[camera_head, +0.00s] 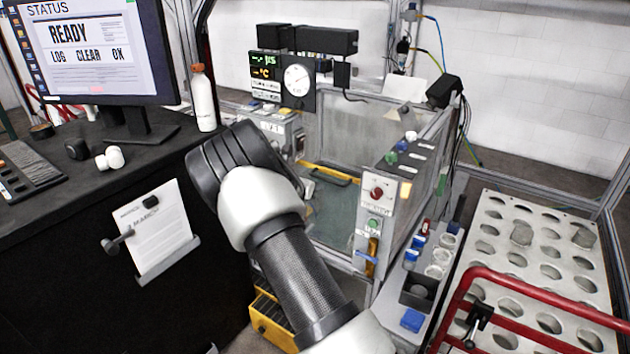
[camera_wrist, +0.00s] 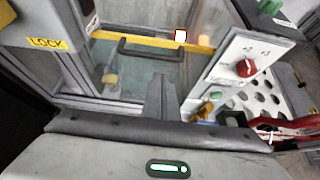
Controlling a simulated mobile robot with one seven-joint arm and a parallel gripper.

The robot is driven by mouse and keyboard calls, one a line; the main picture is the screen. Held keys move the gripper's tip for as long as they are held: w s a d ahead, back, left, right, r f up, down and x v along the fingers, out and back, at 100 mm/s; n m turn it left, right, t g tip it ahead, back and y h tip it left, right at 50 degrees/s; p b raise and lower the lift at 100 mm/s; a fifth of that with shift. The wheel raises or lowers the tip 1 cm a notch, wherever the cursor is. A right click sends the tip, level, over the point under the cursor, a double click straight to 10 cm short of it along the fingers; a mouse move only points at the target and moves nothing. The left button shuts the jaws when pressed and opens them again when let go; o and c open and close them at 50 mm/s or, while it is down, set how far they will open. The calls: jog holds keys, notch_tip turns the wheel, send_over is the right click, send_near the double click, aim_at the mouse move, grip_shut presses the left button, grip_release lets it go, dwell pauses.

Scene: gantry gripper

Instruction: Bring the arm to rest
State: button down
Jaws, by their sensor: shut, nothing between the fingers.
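My gripper (camera_wrist: 161,97) shows in the wrist view as narrow grey fingers pointing away from the camera. They are together, with nothing between them. In the wrist view it is in front of the glass-walled enclosure with the yellow bar (camera_wrist: 150,40) and dark handle (camera_wrist: 160,52). In the head view my arm rises from the bottom middle and bends at a dark joint left of the enclosure (camera_head: 340,130). The fingers are hidden there behind my own arm.
A control panel with a red knob (camera_head: 376,193) stands right of my arm. A black desk with a monitor (camera_head: 90,50) and white bottle (camera_head: 203,98) is at left. A perforated rack (camera_head: 545,250) and red rail (camera_head: 540,305) are at right. A yellow crate (camera_head: 272,320) is low beside my arm.

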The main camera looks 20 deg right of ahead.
jog(key=s+a+r+m+g+y+p, duration=0.1)
jog(key=s+a+r+m+g+y, duration=0.2)
jog(key=s+r+m, duration=1.45)
jog(key=s+a+r+m+y, duration=0.1)
jog(key=s+a+m+y, duration=0.1)
jog(key=s, duration=0.7)
jog(key=s+a+r+m+t+y, duration=0.1)
jog(key=s+a, duration=0.4)
jog(key=s, duration=0.5)
jog(key=s+a+r+m+y, duration=0.3)
jog(key=s+a+m, duration=0.1)
jog(key=s, duration=0.6)
jog(key=shift+a+m+p, duration=0.15)
jog(key=shift+m+p, duration=0.3)
